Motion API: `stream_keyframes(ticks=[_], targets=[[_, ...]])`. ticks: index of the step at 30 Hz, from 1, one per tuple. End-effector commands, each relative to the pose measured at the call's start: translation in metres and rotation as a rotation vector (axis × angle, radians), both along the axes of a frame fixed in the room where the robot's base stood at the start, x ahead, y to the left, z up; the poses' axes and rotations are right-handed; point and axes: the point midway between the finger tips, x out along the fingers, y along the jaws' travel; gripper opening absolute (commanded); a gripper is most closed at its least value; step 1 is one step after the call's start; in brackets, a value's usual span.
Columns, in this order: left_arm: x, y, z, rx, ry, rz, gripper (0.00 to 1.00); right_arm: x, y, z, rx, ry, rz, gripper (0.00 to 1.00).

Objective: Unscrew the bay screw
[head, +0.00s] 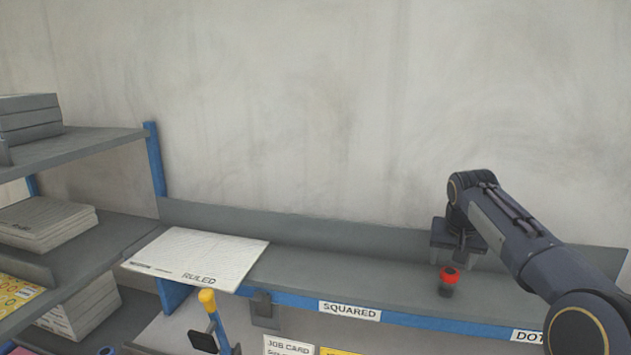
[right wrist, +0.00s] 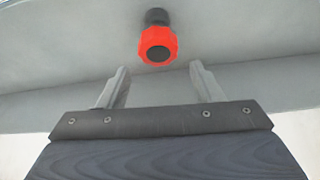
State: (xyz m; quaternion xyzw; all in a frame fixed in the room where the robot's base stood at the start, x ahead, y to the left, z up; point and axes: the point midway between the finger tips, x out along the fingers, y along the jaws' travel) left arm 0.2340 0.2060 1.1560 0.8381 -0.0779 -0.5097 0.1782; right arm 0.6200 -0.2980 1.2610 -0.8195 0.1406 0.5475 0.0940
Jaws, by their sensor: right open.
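The bay screw is a red knob (head: 449,275) with a dark base, standing on the grey shelf near its front edge at the right of the head view. In the right wrist view the red knob (right wrist: 158,45) is ahead of the fingers, between their lines and apart from them. My right gripper (head: 460,254) is just behind the knob in the head view. Its two fingers (right wrist: 160,85) are spread with nothing between them. My left gripper is not in view.
The shelf's blue front edge carries labels SQUARED (head: 349,310) and DOT. A white RULED stack (head: 197,257) lies at its left end. A yellow-topped handle (head: 207,298) stands in front. Side shelves with paper stacks (head: 45,222) are at the left. The shelf's middle is clear.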

Motion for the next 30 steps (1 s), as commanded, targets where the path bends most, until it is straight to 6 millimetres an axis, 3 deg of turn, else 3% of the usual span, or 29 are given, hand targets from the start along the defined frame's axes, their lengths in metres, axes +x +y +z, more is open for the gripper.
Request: stream_keyframes(ticks=[19,30], targets=[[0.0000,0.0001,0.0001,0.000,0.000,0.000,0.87,-0.0024,-0.0041,-0.0007,-0.003,0.000,-0.553,0.59],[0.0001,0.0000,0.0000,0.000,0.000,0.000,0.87,-0.0033,-0.0045,-0.0001,0.000,0.000,-0.582,0.59]])
